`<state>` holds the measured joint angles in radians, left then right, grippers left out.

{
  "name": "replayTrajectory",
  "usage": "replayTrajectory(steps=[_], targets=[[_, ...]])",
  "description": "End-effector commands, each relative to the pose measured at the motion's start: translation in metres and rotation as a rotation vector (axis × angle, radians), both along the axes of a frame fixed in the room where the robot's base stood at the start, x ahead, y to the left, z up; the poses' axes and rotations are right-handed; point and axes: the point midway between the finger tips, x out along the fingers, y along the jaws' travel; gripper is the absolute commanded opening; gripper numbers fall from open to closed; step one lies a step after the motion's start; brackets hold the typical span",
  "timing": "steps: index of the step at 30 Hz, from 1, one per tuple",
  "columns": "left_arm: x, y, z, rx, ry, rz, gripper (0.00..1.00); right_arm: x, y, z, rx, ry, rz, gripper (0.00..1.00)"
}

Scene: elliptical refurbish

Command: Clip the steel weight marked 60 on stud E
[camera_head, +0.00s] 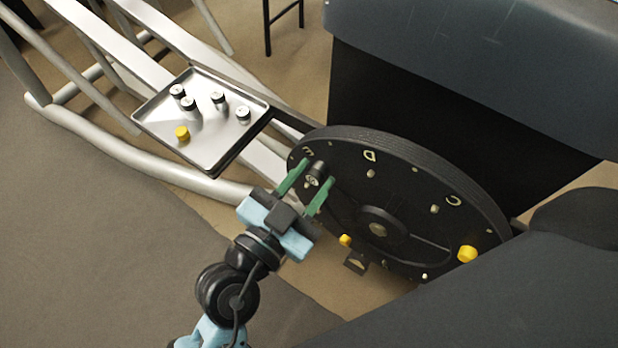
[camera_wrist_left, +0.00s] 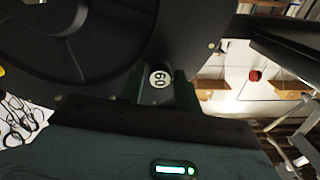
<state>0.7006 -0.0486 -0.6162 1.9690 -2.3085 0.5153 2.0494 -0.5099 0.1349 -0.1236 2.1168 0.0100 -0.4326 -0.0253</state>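The steel weight marked 60 (camera_head: 312,181) is a short dark cylinder with a pale face. It sits between the green fingers of my left gripper (camera_head: 318,172), at the wheel's face beside the letter E. In the left wrist view its face (camera_wrist_left: 160,78) reads 60, framed closely by both fingers (camera_wrist_left: 161,88). The gripper appears shut on it. The black wheel (camera_head: 420,187) stands tilted, with letters and small studs around its face. Stud E itself is hidden behind the weight, so I cannot tell whether the weight is seated. My right gripper is not in view.
A metal tray (camera_head: 205,147) at the left holds several pale-topped weights and a yellow one (camera_head: 182,133). Yellow pieces (camera_head: 467,254) and (camera_head: 345,240) sit at the wheel's lower part. Pale frame tubes (camera_head: 110,143) run behind. Open floor lies at lower left.

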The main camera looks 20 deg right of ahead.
Motion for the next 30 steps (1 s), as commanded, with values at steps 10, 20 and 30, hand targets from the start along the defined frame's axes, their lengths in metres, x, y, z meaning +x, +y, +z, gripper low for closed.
replayTrajectory(steps=[10,20,30], targets=[[0.000,0.000,0.000,0.001,0.001,-0.001,0.49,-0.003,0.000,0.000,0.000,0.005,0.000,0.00],[-0.020,0.029,0.001,0.003,0.002,0.001,0.49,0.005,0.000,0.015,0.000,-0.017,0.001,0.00],[-0.042,0.063,0.000,0.001,0.000,0.001,0.49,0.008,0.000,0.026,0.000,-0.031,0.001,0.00]])
